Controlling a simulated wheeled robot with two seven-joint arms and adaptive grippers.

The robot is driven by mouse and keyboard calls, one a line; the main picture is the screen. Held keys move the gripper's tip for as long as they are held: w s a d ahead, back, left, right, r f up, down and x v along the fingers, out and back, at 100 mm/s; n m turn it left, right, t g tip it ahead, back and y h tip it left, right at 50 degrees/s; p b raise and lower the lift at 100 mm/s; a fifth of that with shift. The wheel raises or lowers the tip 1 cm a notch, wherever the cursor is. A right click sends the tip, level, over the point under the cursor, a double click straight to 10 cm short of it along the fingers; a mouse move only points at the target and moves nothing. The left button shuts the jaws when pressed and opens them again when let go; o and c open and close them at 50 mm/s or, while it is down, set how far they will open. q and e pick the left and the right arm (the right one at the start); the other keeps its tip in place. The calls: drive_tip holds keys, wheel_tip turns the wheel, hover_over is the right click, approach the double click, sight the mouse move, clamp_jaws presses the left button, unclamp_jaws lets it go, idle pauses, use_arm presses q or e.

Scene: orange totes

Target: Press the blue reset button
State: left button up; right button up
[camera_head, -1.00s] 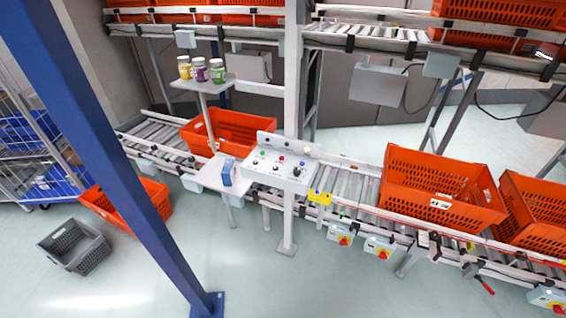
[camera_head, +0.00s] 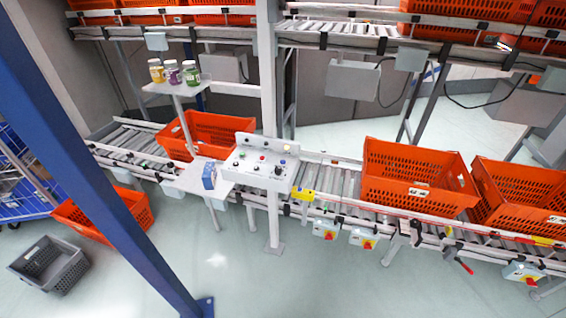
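A light grey control panel (camera_head: 249,173) stands on a white post in front of the roller conveyor, near the middle of the head view. Its sloped face carries several small buttons and knobs. A small blue button (camera_head: 283,162) shows on the right part of the face, and a red button (camera_head: 263,157) is to its left. The buttons are too small to tell whether any is pressed. Neither of my grippers shows in this view.
A blue pillar (camera_head: 92,165) crosses the left foreground. A small shelf left of the panel holds a blue box (camera_head: 209,175). Orange totes (camera_head: 415,190) sit on the conveyor. A grey crate (camera_head: 50,264) is on the floor. The floor before the panel is clear.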

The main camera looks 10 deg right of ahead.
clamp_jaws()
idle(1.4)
